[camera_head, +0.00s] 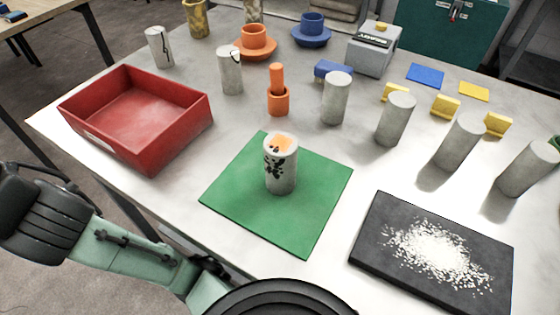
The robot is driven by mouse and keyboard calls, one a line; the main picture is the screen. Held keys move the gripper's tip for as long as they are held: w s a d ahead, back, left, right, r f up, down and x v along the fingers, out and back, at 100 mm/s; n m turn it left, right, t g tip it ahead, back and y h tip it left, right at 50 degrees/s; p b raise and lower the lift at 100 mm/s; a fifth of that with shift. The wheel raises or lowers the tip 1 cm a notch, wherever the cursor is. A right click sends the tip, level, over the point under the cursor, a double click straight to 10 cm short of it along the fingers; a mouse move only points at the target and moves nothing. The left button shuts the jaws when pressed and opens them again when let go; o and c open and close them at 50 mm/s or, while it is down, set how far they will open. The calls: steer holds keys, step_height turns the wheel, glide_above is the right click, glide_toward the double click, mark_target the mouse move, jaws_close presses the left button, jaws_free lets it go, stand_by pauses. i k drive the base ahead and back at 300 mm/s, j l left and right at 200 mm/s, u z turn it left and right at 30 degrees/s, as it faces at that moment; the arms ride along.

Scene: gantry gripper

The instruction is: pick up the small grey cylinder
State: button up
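Several grey cylinders stand on the table, and I cannot tell which one the task means. One with black blotches and an orange patch on top (281,172) stands upright on a green mat (235,205). Plain ones stand in a row to the right: the first (335,100), the second (395,120), the third (459,143) and the fourth (527,170). Two with dark marks near their tops stand at the back left, one (160,48) behind the red box and one (230,72) right of it. My gripper is not in view; only parts of my arm show at the lower left and bottom.
A red open box (180,125) sits at the left. A dark slab (375,265) with white grains lies at the front right. An orange peg in a holder (278,100), an orange cup (254,38), a blue cup (312,24) and a grey box (374,55) stand farther back.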

mark_target(280, 148)
steer(key=k+l+u, duration=0.1)
steer(key=k, duration=0.6)
steer(key=k+l+u, duration=0.1)
steer(key=k+l, duration=0.15)
steer(key=k, duration=0.5)
